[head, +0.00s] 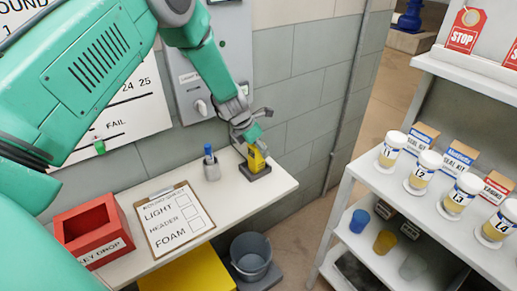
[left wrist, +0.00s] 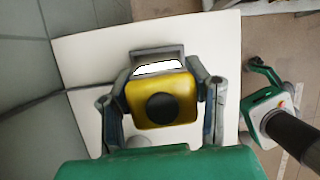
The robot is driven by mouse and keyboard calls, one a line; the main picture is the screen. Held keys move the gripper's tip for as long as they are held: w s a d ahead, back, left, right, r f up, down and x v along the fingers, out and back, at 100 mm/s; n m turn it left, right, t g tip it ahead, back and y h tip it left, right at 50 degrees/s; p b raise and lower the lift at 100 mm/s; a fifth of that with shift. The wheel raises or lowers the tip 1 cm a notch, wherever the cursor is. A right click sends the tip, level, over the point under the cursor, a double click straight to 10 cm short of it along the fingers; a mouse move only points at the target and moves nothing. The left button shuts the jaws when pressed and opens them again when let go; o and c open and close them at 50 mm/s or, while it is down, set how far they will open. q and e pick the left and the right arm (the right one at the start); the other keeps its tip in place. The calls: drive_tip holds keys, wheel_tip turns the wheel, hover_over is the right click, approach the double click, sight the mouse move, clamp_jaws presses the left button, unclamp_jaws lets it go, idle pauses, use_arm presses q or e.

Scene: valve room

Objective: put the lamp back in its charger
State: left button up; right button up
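The yellow lamp (head: 257,160) is upright at the dark charger base (head: 258,174) on the white table, near its back right corner. In the head view its lower end meets the base, but I cannot tell if it is fully seated. My left gripper (head: 247,133) is over the lamp from above. In the left wrist view the lamp (left wrist: 165,112) with its black round part lies between the two fingers, and the fingertips press on both sides. A grey frame (left wrist: 157,51) shows just beyond the lamp. My right gripper is out of view.
A clipboard (head: 172,215) and a red key box (head: 92,232) lie further left. A grey bucket (head: 251,255) is below. A shelf with white-lidded jars (head: 425,168) stands right.

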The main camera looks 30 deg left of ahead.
use_arm(q)
drive_tip(key=o, duration=0.3)
drive_tip(key=shift+a, duration=0.4)
drive_tip(key=v, duration=1.2)
drive_tip(key=shift+p, duration=0.3)
drive_tip(key=shift+d, duration=0.1)
